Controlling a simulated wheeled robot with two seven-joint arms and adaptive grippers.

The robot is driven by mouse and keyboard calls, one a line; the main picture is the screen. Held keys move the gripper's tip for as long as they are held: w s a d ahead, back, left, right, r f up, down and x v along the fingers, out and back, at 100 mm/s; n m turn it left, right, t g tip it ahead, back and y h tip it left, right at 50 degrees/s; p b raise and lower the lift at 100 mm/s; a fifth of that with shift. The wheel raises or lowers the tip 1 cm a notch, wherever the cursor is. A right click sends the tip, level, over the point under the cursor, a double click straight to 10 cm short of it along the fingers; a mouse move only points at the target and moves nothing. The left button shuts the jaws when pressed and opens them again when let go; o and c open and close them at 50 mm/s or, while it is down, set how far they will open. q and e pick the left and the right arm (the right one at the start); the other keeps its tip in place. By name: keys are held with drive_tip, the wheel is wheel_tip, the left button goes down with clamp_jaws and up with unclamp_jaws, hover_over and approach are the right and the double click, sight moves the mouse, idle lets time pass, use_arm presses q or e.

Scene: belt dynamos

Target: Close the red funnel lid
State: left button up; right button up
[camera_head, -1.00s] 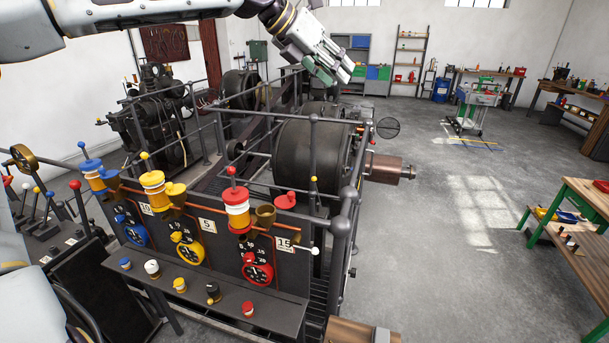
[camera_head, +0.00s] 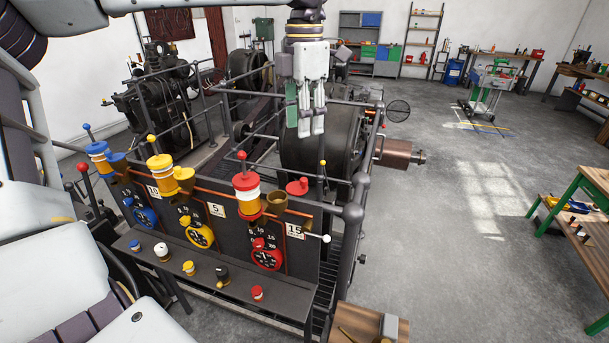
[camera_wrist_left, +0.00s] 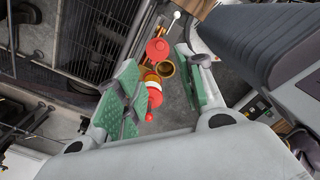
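The red funnel lid (camera_head: 297,187) stands open beside the brown funnel cup (camera_head: 277,200), at the right end of the dark panel. The cup's mouth is uncovered. In the left wrist view the lid (camera_wrist_left: 157,48) and the funnel cup (camera_wrist_left: 165,68) lie between the fingers in the picture, some way beyond them. My left gripper (camera_head: 311,128) points down and appears above and behind the lid in the head view. It is open and empty, with its green pads apart in the wrist view. My right gripper is not in view.
A red-and-white capped cylinder (camera_head: 247,195) stands just left of the funnel cup. A white-knobbed lever (camera_head: 325,238) sticks out to the right. Yellow (camera_head: 160,166) and blue (camera_head: 99,154) funnel sets stand farther left. Railings (camera_head: 355,200) and a large black drum (camera_head: 322,150) lie behind.

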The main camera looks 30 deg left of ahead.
sight(304, 179)
use_arm(q)
drive_tip(key=shift+a, duration=0.1)
idle(0.3)
drive_tip(key=shift+f+p, duration=0.75)
drive_tip(key=shift+f, duration=6.2)
clamp_jaws()
